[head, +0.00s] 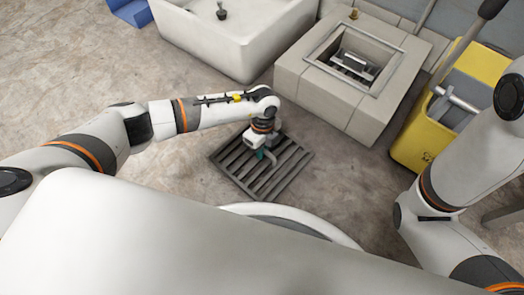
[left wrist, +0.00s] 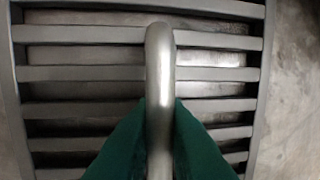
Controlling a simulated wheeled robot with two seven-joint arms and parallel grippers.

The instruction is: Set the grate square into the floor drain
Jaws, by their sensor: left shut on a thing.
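The grate (head: 240,166) is a dark grey square of parallel bars, low over the floor in front of me in the head view. My left gripper (head: 264,153) is above its middle. In the left wrist view, the green fingers of my left gripper (left wrist: 160,112) are shut on the metal handle (left wrist: 159,55) of the grate (left wrist: 255,60). I cannot tell whether the grate touches the floor. The floor drain (head: 391,74) is a raised pale block with a metal-rimmed square opening, up and right of the grate, apart from it. My right gripper is out of view.
A metal piece (head: 354,63) shows inside the drain opening. A white basin (head: 215,45) stands left of the drain, and a yellow mop bucket (head: 412,140) stands right of it. A blue object (head: 131,12) is at the top left. Bare floor surrounds the grate.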

